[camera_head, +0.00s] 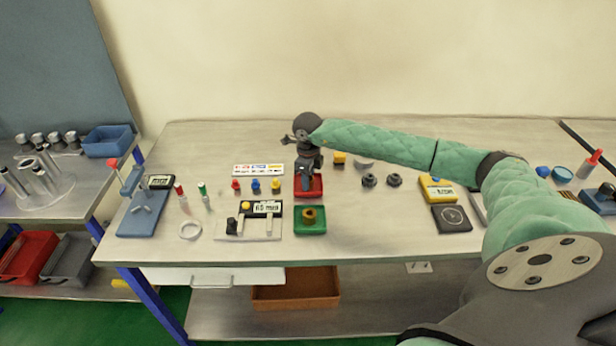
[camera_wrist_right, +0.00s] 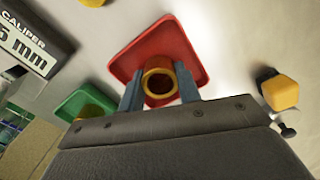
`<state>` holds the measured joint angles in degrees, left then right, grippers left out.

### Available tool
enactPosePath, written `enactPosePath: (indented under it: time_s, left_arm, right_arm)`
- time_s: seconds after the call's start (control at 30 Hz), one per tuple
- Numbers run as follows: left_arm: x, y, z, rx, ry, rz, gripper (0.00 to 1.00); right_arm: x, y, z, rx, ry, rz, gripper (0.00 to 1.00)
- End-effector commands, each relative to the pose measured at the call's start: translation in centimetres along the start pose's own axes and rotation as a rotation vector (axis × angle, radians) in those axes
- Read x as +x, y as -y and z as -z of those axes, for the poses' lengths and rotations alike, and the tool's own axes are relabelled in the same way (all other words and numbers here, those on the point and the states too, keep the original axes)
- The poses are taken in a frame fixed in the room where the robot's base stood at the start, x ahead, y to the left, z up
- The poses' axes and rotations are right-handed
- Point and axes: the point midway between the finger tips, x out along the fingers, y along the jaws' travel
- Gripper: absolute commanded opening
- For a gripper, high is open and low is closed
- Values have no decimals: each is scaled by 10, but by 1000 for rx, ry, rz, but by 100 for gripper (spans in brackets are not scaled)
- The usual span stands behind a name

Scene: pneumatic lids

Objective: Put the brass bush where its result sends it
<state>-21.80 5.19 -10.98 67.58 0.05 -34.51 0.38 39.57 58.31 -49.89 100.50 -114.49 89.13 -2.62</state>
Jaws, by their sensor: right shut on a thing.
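My right gripper (camera_head: 306,180) is over the red tray (camera_head: 317,192). In the right wrist view its two fingers (camera_wrist_right: 158,92) are shut on a brass bush (camera_wrist_right: 158,74), a short ring with an open bore. The bush is within the outline of the red tray (camera_wrist_right: 143,52); I cannot tell whether it touches the floor. The green tray (camera_head: 310,232) stands just in front, with another brass bush (camera_head: 309,214) in it. A caliper gauge (camera_head: 262,208) beside it shows a reading that looks like 65 mm. My left gripper is out of view.
A label strip (camera_head: 258,169) and red, blue and yellow pieces (camera_head: 256,185) lie left of the trays. Dark knobs (camera_head: 369,180) and a yellow meter (camera_head: 437,189) are to the right.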

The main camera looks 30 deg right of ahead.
Motion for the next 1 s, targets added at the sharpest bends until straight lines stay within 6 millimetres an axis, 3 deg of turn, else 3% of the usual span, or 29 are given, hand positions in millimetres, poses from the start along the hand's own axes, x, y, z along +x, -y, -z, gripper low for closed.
enactPosePath:
  time_s: [0.37,0.4,0.5,0.93,1.0]
  left_arm:
    - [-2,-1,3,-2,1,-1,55]
    - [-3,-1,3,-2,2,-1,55]
    - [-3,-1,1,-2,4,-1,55]
    - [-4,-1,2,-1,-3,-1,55]
    - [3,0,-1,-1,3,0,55]
  right_arm:
    - [2,0,0,0,1,0,7]
    - [2,0,0,0,0,0,41]
    - [2,0,0,0,0,0,55]
    - [-1,0,0,0,0,0,55]
    - [-2,1,0,0,1,1,55]
